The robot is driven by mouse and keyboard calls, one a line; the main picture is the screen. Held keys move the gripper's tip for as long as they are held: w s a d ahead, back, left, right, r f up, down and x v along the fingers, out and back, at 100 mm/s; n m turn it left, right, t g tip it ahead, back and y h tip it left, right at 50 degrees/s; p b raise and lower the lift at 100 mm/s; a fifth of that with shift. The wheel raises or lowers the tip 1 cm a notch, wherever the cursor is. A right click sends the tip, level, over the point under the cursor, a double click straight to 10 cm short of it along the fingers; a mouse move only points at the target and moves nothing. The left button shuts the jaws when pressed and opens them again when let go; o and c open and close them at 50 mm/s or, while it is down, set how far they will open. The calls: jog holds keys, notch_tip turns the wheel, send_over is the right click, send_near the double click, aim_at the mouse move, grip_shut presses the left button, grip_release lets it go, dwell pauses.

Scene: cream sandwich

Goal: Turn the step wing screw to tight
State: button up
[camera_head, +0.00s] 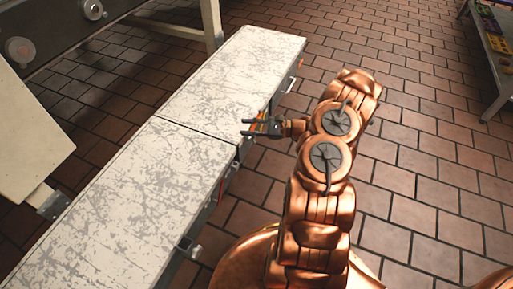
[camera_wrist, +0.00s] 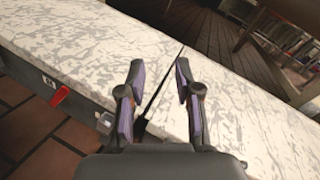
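My copper arm reaches left to the pale table, and my gripper (camera_head: 246,127) is over its near edge. In the wrist view my gripper (camera_wrist: 160,68) shows two dark fingers with purple pads, spread apart with nothing between them. The seam between the table sections passes behind the gap. I cannot tell for sure which part is the step wing screw. A small red piece (camera_wrist: 60,95) is on the table's side, left of the fingers. A small pale fitting (camera_wrist: 104,122) is close to the left finger, partly hidden.
The long scuffed white table (camera_head: 120,195) runs diagonally. A metal fitting (camera_head: 189,247) sticks out from its near side. A machine with round knobs (camera_head: 20,48) stands at the upper left. The tiled floor (camera_head: 400,110) to the right is clear up to a shelf (camera_head: 493,55).

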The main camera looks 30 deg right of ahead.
aim_at(253, 140)
jog(key=s+d+f+m+t+h+b, duration=0.25)
jog(key=d+f, duration=0.25)
jog(key=f, duration=0.3)
jog(key=s+d+f+m+t+h+b, duration=0.1)
jog(key=d+f+m+t+h+b, duration=0.15)
jog(key=d+f, duration=0.35)
jog(key=a+f+b+x, duration=0.1)
jog(key=x, duration=0.7)
jog(key=shift+s+a+f+g+b, duration=0.15)
jog(key=shift+a+f+g+b, duration=0.05)
jog(key=shift+g+b, duration=0.2)
jog(key=shift+c, duration=0.3)
grip_shut()
